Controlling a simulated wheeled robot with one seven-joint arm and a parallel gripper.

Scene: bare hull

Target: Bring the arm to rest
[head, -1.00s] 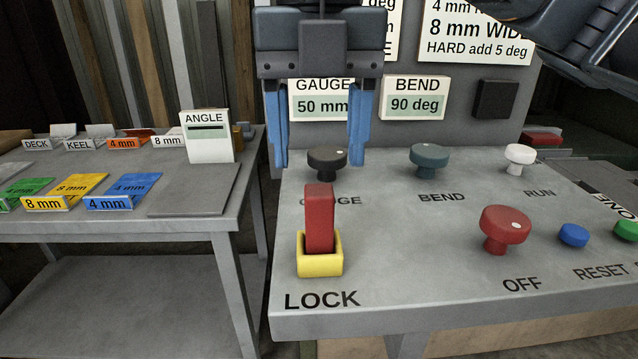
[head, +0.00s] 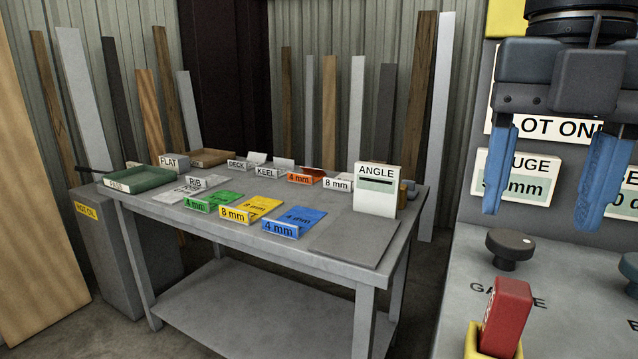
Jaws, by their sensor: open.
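My gripper (head: 543,205) is at the upper right of the head view. Its two blue fingers point down, spread apart, with nothing between them. It hangs in front of the panel with the gauge sign (head: 517,178), above the grey console (head: 455,290). The black gauge knob (head: 510,247) is below the left finger, and the red lock lever (head: 507,310) in its yellow base stands lower down. The gripper appears clear of both. The rest of my arm is mostly out of view.
A grey table (head: 335,245) stands at the middle, holding coloured 4 mm and 8 mm plates, a white angle box (head: 376,190) and a green tray (head: 140,179). Boards lean on the back wall. A grey bin (head: 110,255) stands at the left. A floor gap separates table and console.

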